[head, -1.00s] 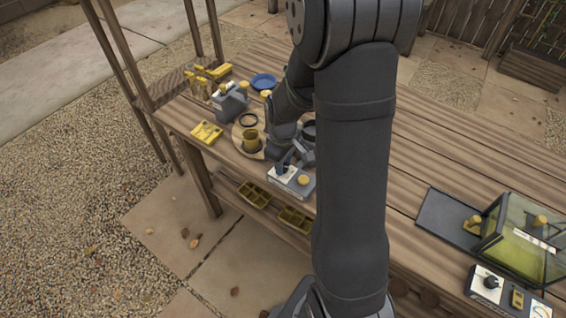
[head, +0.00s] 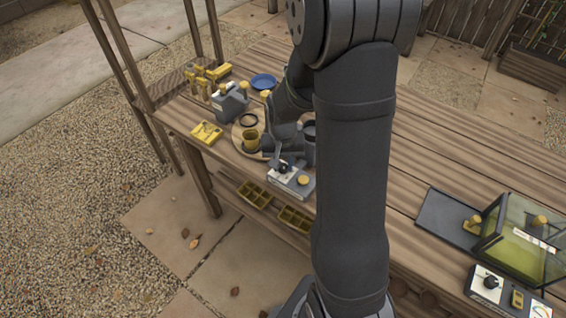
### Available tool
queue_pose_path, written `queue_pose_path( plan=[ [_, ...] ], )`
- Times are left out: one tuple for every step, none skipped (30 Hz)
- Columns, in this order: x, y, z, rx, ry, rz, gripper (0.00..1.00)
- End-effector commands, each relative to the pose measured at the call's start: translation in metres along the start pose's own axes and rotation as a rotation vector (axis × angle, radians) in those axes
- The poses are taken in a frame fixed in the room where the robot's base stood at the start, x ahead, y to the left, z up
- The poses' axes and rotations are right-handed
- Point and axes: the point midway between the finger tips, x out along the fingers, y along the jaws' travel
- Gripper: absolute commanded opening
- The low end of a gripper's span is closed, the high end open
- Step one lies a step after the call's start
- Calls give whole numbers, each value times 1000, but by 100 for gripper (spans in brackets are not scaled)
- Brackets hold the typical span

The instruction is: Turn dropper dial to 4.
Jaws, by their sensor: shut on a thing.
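A small pale-topped control box (head: 294,188) stands near the front edge of the wooden bench, left of my arm. It has a dark dial (head: 284,169) on its left part and a round yellow knob (head: 303,180) on its right. My gripper (head: 282,166) is down at this box, shut on the dark dial. The fingers and wrist cover much of the dial, so its pointer and the numbers cannot be read.
A second dial box (head: 488,286) and a glass case (head: 520,240) stand at the right. The bench right of my arm is mostly clear.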

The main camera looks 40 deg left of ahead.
Motion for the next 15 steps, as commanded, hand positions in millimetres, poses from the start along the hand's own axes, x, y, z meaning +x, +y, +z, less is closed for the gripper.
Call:
queue_pose_path(
  plan=[
    [-1,0,-1,44,3,-1,4],
    [-1,0,-1,73,3,-1,4],
    [-1,0,-1,110,3,-1,4],
    [-1,0,-1,139,3,-1,4],
    [-1,0,-1,168,3,-1,4],
    [-1,0,-1,205,3,-1,4],
    [-1,0,-1,234,3,-1,4],
    [-1,0,-1,262,3,-1,4],
    [-1,0,-1,300,3,-1,4],
    [-1,0,-1,328,3,-1,4],
    [-1,0,-1,356,3,-1,4],
    [-1,0,-1,393,3,-1,4],
    [-1,0,-1,420,3,-1,4],
    [-1,0,-1,447,3,-1,4],
    [-1,0,-1,481,3,-1,4]
  ],
)
